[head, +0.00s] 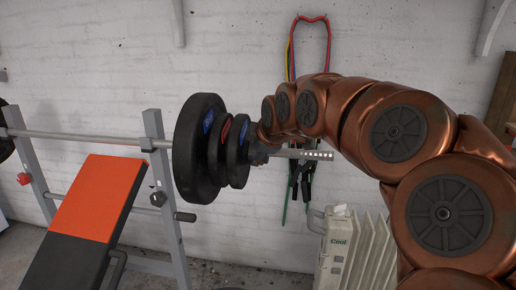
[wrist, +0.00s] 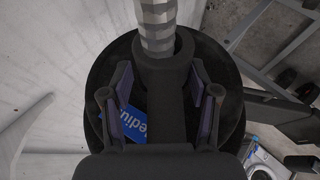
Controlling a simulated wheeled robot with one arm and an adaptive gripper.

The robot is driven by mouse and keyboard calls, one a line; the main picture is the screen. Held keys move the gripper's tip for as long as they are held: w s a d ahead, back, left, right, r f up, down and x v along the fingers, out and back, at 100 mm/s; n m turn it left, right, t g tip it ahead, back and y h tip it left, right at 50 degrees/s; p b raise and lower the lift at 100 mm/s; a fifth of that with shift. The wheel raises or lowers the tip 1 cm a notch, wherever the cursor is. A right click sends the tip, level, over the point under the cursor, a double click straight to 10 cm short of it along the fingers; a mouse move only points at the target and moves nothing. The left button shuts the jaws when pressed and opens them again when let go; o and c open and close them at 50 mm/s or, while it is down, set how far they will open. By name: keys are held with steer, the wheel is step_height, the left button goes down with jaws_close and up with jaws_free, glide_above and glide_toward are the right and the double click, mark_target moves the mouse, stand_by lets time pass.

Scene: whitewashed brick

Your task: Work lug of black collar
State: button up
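The black collar (wrist: 184,50) sits around the silver bar end (wrist: 157,22) in the wrist view, against the dark weight plates. A dark upright piece, apparently its lug (wrist: 165,105), runs down from it between my fingers. My gripper (wrist: 160,100) is open, one finger on each side of this piece; a gap with blue plate lettering shows on the left and a narrower dark gap on the right. In the head view my gripper (head: 262,150) is at the outer face of the plates, and my arm hides most of the collar.
Black plates (head: 198,145) load the barbell (head: 90,138), which rests on a grey rack (head: 160,175) by an orange and black bench (head: 98,205). A white heater (head: 350,250) stands below my arm. Cables (head: 310,20) hang on the white brick wall behind.

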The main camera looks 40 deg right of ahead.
steer(key=o, duration=0.3)
steer(key=shift+d+r, duration=0.1)
steer(key=shift+s+r, duration=0.1)
steer(key=shift+s, duration=0.05)
